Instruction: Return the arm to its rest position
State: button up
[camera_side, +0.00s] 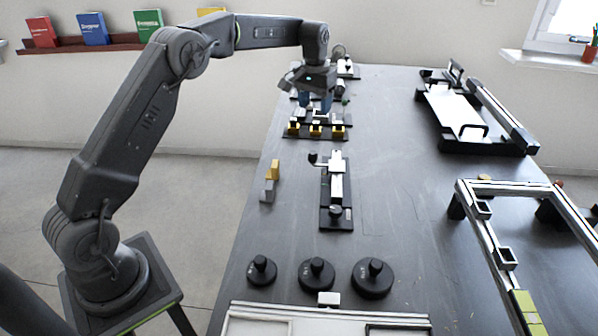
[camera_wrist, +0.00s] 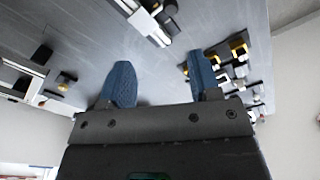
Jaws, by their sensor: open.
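My arm reaches from its stand at the left over the far left part of the dark table (camera_side: 400,215). My gripper (camera_side: 316,104) points down above a black fixture with yellow blocks (camera_side: 316,130). In the wrist view my gripper (camera_wrist: 160,85) shows two blue fingers spread apart, with nothing between them but table surface. The yellow-block fixture also shows in the wrist view (camera_wrist: 235,62), beside and partly behind the right finger. Whether the fingers touch anything below is hard to tell in the side view.
A slide fixture (camera_side: 337,190) lies nearer on the table. Several black knobbed weights (camera_side: 316,274) stand in front. A yellow block (camera_side: 275,168) and a grey block (camera_side: 268,190) sit at the left edge. A metal frame (camera_side: 485,235) and a white-plated fixture (camera_side: 455,110) occupy the right.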

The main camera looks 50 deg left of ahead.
jog(key=s+d+r+m+t, duration=0.1)
jog(key=s+d+r, duration=0.45)
jog(key=s, duration=0.35)
jog(key=s+d+r+m+t, duration=0.1)
jog(key=s+d+r+t, duration=0.1)
jog(key=s+d+r, duration=0.4)
jog(key=s+d+f+t, duration=0.1)
jog(key=s+f, duration=0.1)
jog(key=s, duration=0.9)
jog(key=s+d+f+m+t, duration=0.1)
jog(key=s+f, duration=0.1)
jog(key=s, duration=0.8)
jog(key=shift+s+d+f, duration=0.25)
jog(key=shift+s+d, duration=0.1)
jog(key=shift+s, duration=0.05)
jog(key=shift+o, duration=0.3)
